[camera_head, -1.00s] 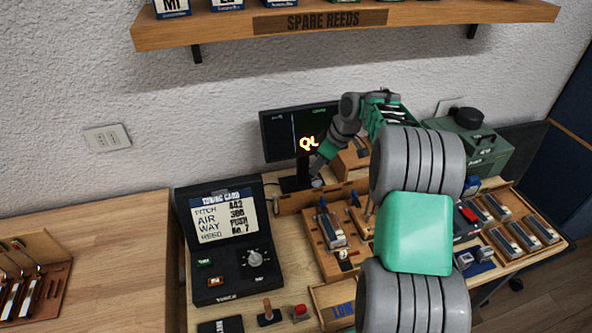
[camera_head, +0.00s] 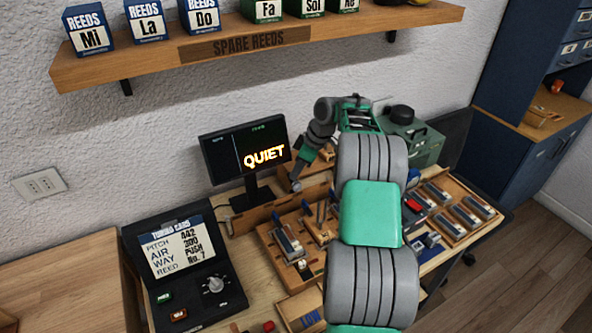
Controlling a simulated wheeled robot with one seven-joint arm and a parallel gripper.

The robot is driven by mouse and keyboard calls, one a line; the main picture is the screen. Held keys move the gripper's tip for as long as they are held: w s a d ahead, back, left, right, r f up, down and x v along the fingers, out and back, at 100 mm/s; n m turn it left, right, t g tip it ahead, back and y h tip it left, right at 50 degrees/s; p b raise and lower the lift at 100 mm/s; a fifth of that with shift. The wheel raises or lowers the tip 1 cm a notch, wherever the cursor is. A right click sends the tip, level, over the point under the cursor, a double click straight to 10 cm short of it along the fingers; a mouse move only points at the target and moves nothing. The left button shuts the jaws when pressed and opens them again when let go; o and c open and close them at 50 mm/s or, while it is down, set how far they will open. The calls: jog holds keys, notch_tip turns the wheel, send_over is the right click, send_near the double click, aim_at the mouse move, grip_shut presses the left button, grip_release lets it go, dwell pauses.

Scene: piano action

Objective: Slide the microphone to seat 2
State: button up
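My gripper (camera_head: 296,184) is at the end of my green and grey arm, low over the back of the bench, just right of the black monitor's stand. It is at the back edge of a long wooden rail (camera_head: 262,216). The fingertips are small and partly merged with the background, so I cannot tell whether they are open or shut. I cannot make out the microphone for certain; it may be at the gripper or behind my arm. No seat numbers are readable on the rail.
The monitor (camera_head: 222,172) reads "QUIET". A black tuning box (camera_head: 212,307) stands front left. A wooden block with tools (camera_head: 267,236) lies in front of the rail. A reed tray (camera_head: 440,218) and a green case (camera_head: 428,152) are at right. My arm hides the bench's middle.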

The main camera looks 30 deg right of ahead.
jog(key=o, duration=0.4)
jog(key=v, duration=0.8)
jog(key=shift+a, duration=0.1)
